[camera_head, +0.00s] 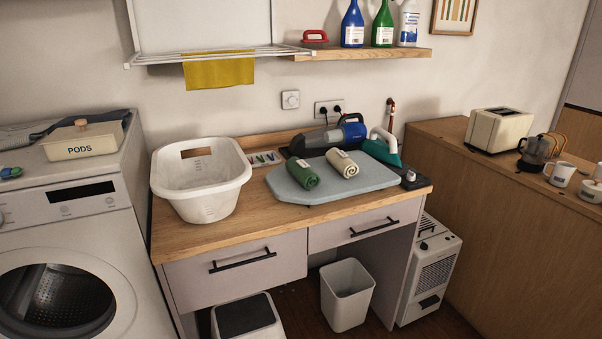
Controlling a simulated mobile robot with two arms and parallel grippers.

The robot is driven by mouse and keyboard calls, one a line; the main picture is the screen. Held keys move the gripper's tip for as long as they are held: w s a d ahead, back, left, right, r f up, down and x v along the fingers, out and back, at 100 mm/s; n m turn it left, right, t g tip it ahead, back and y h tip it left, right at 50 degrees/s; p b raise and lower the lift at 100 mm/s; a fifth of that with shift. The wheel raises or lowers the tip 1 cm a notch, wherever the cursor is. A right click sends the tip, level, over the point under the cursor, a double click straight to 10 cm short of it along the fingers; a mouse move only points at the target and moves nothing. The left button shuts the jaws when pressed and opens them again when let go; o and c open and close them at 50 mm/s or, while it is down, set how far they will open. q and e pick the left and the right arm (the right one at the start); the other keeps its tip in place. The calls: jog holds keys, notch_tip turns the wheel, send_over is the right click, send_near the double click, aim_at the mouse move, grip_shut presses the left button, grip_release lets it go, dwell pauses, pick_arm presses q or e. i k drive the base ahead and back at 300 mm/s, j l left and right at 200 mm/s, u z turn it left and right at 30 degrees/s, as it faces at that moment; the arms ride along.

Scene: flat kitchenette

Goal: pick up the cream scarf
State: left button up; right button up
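The cream scarf (342,163) is a rolled bundle with a pale tag on it. It lies on the grey-blue ironing board (374,180) on the wooden counter. A green rolled scarf (302,173) lies just to its left on the same board, also with a tag. Neither of my grippers shows in the head view, so nothing is seen touching the scarf.
A white laundry basket (200,179) stands left of the board. A teal iron (382,150) and a blue and black handheld vacuum (330,137) stand behind the scarves. A wooden shelf (362,54) with bottles hangs above. The board's front area is clear.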

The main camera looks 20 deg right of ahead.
aim_at(341, 161)
jog(key=i+l+z, duration=0.25)
jog(key=i+l, duration=0.4)
jog(key=l, duration=0.2)
jog(key=i+l+z, duration=0.25)
jog(key=i+l, duration=0.45)
jog(key=i+l+u, duration=0.1)
jog(key=l, duration=0.25)
